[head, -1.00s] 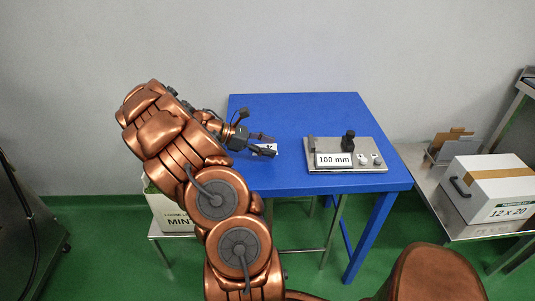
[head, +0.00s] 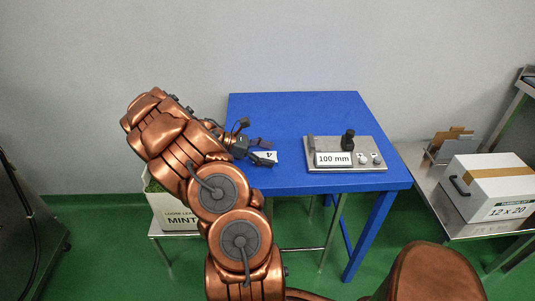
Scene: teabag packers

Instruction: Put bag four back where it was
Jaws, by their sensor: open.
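Bag four, a small white piece marked with a dark 4 (head: 271,155), lies on the blue table (head: 290,115) near its left front part. My gripper (head: 267,151) is open right at the bag, its dark fingers low over the table. The fingers and wrist hide the bag's left part. I cannot tell whether a finger touches it.
A metal plate device (head: 345,171) with a "100 mm" label and a black knob stands right of the bag. A MINT box (head: 177,211) stands below left of the table. A 12 x 20 carton (head: 490,190) sits on a side table at right. The table's back is clear.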

